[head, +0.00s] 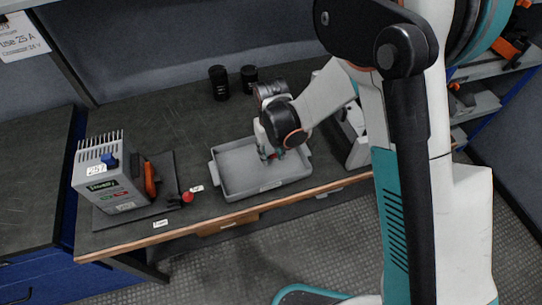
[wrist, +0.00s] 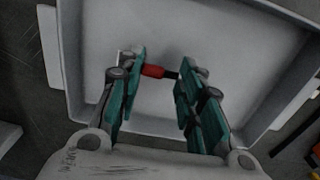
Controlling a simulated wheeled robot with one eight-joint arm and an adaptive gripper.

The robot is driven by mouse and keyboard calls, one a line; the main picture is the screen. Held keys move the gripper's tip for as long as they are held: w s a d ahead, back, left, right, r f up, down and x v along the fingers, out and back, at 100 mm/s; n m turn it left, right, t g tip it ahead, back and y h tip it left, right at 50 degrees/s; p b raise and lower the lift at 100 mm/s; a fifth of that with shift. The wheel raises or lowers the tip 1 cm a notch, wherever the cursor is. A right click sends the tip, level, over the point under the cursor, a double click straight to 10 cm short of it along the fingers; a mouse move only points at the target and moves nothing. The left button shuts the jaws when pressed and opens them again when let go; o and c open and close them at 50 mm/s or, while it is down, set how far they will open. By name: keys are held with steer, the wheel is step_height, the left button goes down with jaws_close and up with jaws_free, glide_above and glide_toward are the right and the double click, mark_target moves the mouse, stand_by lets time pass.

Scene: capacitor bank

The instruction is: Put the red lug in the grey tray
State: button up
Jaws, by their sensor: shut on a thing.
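The red lug (wrist: 152,71) lies crosswise between the fingers of my gripper (wrist: 155,80) in the wrist view. It has a red middle, a dark end at the right finger and a pale metal end at the left finger. My gripper is shut on it. The grey tray (wrist: 285,45) spreads below and behind the fingers. In the head view my gripper (head: 270,155) points down over the inside of the grey tray (head: 265,190), near its back right part. A small bit of red shows at the fingertips. The exact height above the tray floor is hard to tell.
A grey capacitor unit (head: 100,175) stands on a dark mat at the left, with an orange-handled item (head: 150,180) and a red knob (head: 187,197) beside it. Two black cylinders (head: 218,83) (head: 249,79) stand at the back. The table's front edge runs close to the tray.

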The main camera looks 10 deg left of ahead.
mark_target(271, 156)
steer(key=shift+f, duration=0.7)
steer(key=shift+f, duration=0.1)
steer(key=shift+f+b, duration=0.25)
steer(key=shift+b, duration=0.15)
steer(key=o, duration=0.9)
steer(key=shift+r, duration=0.1)
step_height(271, 156, up, 13)
steer(key=p, duration=0.5)
steer(key=shift+f, duration=0.2)
